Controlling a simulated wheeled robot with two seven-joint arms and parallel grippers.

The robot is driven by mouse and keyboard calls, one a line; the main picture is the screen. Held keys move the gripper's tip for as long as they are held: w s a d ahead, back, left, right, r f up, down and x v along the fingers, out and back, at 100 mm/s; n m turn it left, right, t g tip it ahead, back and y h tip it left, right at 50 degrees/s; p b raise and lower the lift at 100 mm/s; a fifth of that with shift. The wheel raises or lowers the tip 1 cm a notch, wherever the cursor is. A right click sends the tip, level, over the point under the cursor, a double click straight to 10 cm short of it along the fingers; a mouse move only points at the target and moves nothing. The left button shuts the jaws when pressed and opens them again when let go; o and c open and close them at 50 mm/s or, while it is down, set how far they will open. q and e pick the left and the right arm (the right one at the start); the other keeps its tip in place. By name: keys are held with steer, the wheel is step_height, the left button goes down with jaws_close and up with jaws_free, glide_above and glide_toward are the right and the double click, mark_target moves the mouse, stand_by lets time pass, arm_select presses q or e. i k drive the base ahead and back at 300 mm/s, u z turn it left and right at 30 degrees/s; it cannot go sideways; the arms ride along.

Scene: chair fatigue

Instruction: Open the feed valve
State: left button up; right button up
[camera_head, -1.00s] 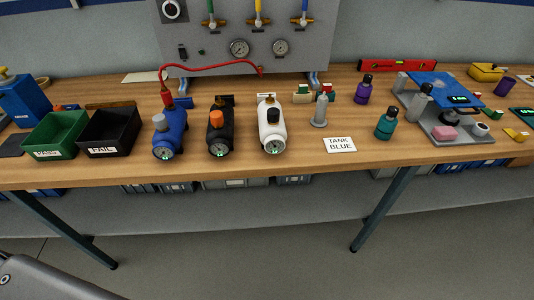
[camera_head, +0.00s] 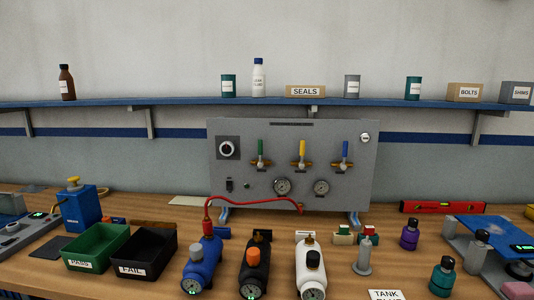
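A grey panel (camera_head: 245,130) stands on the bench with three valves: one with a green handle (camera_head: 260,147), one with a yellow handle (camera_head: 302,149) and one with a blue handle (camera_head: 345,149). All three handles point up. I cannot read which is the feed valve. A red hose (camera_head: 255,203) runs from the panel's lower edge to the blue tank (camera_head: 205,257). A black tank (camera_head: 257,275) and a white tank (camera_head: 312,275) stand to its right. Neither of my grippers is in view.
Two gauges (camera_head: 283,186) (camera_head: 321,187), a dial (camera_head: 227,149) and a switch (camera_head: 230,185) are on the panel. Green (camera_head: 95,232) and black (camera_head: 165,236) bins stand left. A card (camera_head: 386,295) reading "TANK" is cut off at front. A shelf (camera_head: 180,103) runs above.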

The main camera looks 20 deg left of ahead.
mark_target(260, 152)
steer(key=k, duration=1.35)
steer(key=u, duration=0.75)
steer(key=i, duration=1.4)
steer(key=z, duration=0.6)
